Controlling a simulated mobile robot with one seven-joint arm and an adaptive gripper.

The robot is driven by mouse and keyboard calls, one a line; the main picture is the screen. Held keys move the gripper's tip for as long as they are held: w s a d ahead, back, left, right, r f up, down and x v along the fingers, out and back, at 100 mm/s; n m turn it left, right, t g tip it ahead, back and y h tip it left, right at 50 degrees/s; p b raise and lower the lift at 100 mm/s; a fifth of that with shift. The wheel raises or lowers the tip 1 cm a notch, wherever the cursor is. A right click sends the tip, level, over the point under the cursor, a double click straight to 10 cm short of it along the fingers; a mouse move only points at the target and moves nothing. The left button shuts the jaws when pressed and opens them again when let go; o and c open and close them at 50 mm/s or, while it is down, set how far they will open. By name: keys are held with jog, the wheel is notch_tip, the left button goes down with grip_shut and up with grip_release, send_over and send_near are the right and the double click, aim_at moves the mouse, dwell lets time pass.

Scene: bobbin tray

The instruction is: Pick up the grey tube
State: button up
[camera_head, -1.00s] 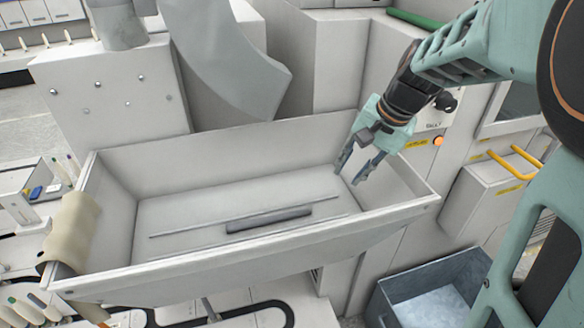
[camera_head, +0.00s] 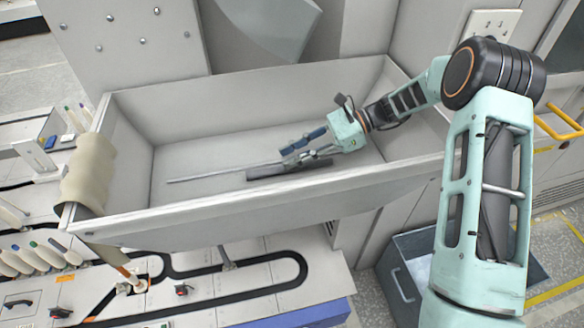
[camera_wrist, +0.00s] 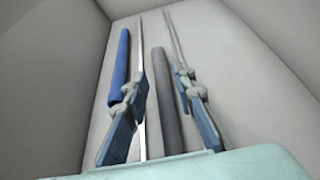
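The grey tube (camera_head: 262,173) lies on the floor of the large pale tray (camera_head: 270,206), partly hidden by my gripper (camera_head: 288,158). In the wrist view, the dark grey tube (camera_wrist: 163,85) runs lengthwise between the two fingers, slightly nearer the right one. My gripper is low in the tray, with its fingers spread apart. I see no clear contact with the tube, and the exact height of the fingertips above the floor is hard to tell.
A blue tube (camera_wrist: 119,65) lies left of the left finger in the wrist view. A thin rod (camera_head: 210,174) lies along the tray floor. The tray walls rise around my gripper. A grey bin (camera_head: 408,290) stands below, at the right.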

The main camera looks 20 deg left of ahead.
aim_at(259, 171)
jog(key=x, duration=0.4)
jog(key=shift+s+a+f, duration=0.1)
jog(key=shift+s+a, duration=0.1)
jog(key=shift+a, duration=0.05)
jog(key=p+x, duration=0.1)
jog(key=x, duration=0.3)
jog(key=shift+s+a+p, duration=0.25)
jog(key=shift+a+p, duration=0.05)
jog(key=shift+s+a+f, duration=0.1)
jog(key=shift+a+f, duration=0.1)
jog(key=shift+a, duration=0.05)
grip_shut()
